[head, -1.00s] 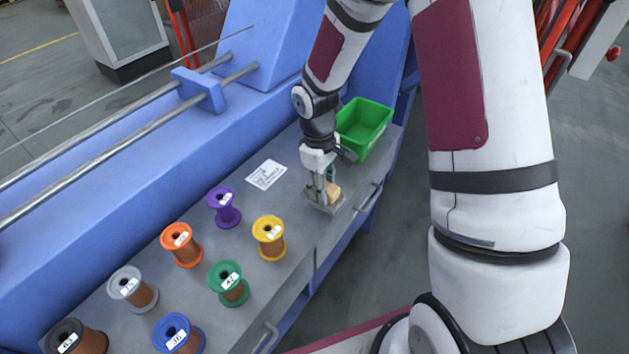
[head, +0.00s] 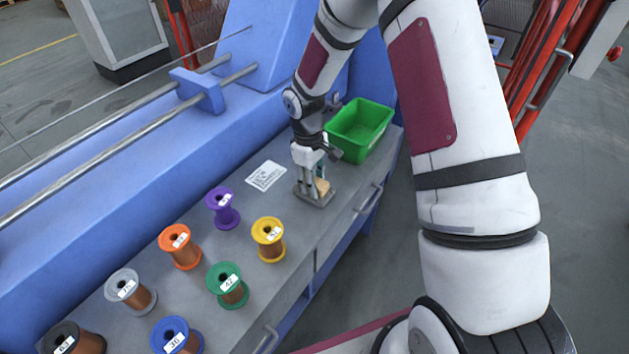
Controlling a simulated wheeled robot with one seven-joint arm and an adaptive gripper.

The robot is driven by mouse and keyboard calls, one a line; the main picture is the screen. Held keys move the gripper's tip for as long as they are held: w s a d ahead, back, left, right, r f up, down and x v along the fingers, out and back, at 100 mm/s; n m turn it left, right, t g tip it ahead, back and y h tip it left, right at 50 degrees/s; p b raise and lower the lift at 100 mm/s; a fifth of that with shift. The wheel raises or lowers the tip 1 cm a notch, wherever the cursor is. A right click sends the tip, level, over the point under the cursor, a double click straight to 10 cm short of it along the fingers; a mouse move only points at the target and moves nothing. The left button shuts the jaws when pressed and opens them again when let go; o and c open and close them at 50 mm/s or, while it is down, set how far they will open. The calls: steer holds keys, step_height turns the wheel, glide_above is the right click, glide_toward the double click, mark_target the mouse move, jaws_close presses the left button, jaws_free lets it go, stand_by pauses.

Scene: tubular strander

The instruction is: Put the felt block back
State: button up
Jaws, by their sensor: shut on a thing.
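The felt block shows as a small tan piece (head: 323,187) close against the right side of my gripper (head: 312,188). A flat grey plate (head: 317,202) lies under both; I cannot tell if it is part of the block. My gripper points down and is shut on the felt block, with the fingers partly hiding it. It is over the grey bench top, in front of the green bin. I cannot tell whether the plate touches the bench.
The open green bin (head: 362,125) stands behind my gripper. A white label sheet (head: 266,176) lies to the left. Several wire spools, such as the yellow one (head: 269,240) and purple one (head: 222,208), stand at the front left. A blue machine with rails borders the bench.

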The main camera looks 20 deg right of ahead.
steer(key=shift+f, duration=0.2)
steer(key=o, duration=1.1)
steer(key=shift+r, duration=0.15)
steer(key=s+r+m, duration=0.1)
steer(key=s+r, duration=0.1)
steer(key=r, duration=0.9)
steer(key=s+r, duration=0.3)
steer(key=r, duration=0.8)
steer(key=s+r+m+t, duration=0.1)
steer(key=s+r+m, duration=0.1)
steer(key=s+r, duration=0.45)
steer(key=s+r+m+t, duration=0.2)
steer(key=s+r, duration=0.2)
steer(key=s, duration=0.9)
steer(key=s+m, duration=0.1)
steer(key=s, duration=0.3)
steer(key=s+f+m, duration=0.1)
steer(key=s, duration=0.2)
steer(key=shift+s+t+y+p, duration=0.35)
steer(key=shift+t+y+p, duration=0.05)
